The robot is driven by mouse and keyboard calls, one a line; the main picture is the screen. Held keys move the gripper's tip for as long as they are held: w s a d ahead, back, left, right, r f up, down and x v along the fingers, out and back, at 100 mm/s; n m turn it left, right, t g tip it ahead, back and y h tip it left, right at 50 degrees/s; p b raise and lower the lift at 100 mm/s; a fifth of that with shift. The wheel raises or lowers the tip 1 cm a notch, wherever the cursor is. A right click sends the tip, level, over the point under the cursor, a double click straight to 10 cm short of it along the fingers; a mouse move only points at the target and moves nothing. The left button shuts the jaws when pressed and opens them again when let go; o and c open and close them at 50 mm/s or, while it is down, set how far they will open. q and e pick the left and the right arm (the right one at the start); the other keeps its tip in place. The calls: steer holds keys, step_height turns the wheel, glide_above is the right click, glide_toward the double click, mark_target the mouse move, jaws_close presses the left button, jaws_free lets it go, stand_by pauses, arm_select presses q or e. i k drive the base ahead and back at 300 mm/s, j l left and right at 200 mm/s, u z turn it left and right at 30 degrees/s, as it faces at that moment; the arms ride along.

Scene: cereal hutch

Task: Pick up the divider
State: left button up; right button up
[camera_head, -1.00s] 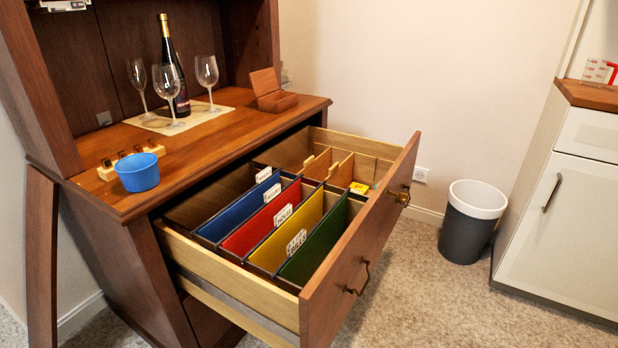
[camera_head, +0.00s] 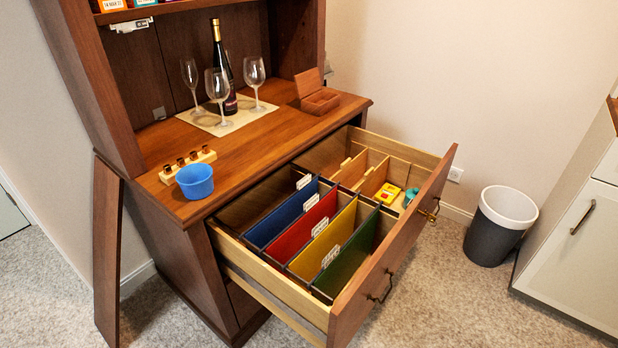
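The open drawer (camera_head: 270,284) of the wooden hutch holds upright panels. Thin wooden dividers with small raised tabs (camera_head: 351,171) (camera_head: 376,178) stand in its rear right part. In the nearer part, blue (camera_head: 282,214), red (camera_head: 303,231), yellow (camera_head: 325,242) and green (camera_head: 347,258) file panels stand in a row, with white labels on top. I cannot tell which of these is the divider. Neither of my grippers is in view.
A blue cup (camera_head: 195,181), wine bottle (camera_head: 225,75), glasses and a small open box (camera_head: 318,101) stand on the hutch. A bin (camera_head: 496,238) stands right; carpet between is clear.

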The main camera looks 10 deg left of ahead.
mark_target(350, 171)
steer(key=i+l+u, duration=0.4)
steer(key=l+u, duration=0.15)
steer(key=i+l+u, duration=0.15)
steer(key=l+u, duration=0.15)
steer(key=l, duration=0.15)
